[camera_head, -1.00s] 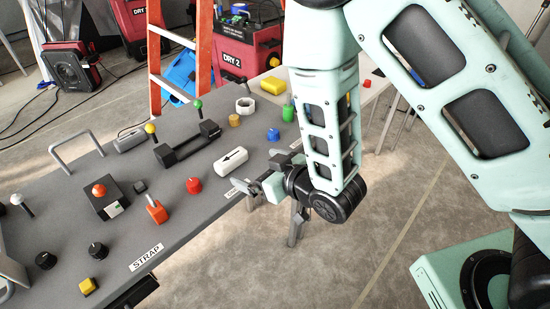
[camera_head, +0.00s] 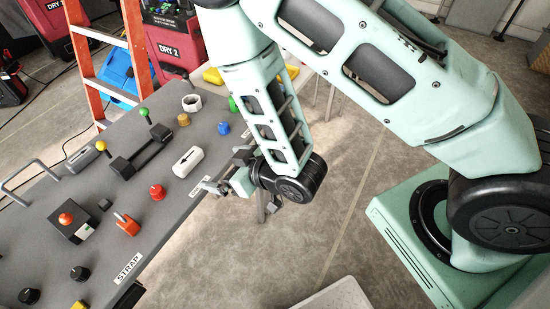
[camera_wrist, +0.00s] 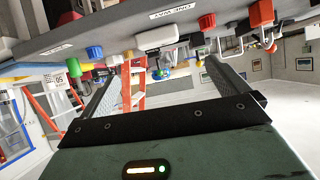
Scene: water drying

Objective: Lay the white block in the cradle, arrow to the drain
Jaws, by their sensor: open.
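The white block (camera_head: 188,161) lies flat on the grey table, its black arrow pointing to the lower left in the head view. It also shows upside down in the wrist view (camera_wrist: 158,38). A dark block with raised ends (camera_head: 142,151), seemingly the cradle, stands empty left of the white block, with green and yellow knobs near its ends. I cannot make out which side is the drain. My gripper (camera_head: 224,172) is open and empty at the table's front edge, right of the white block and apart from it. Its two fingers (camera_wrist: 160,88) are spread wide in the wrist view.
A red knob (camera_head: 157,192), an orange handle (camera_head: 126,224) and a blue knob (camera_head: 224,128) stand near the white block. A paler block (camera_head: 82,158) lies beyond the cradle. An orange ladder (camera_head: 105,65) stands behind the table. A pale container (camera_head: 340,296) is at the bottom.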

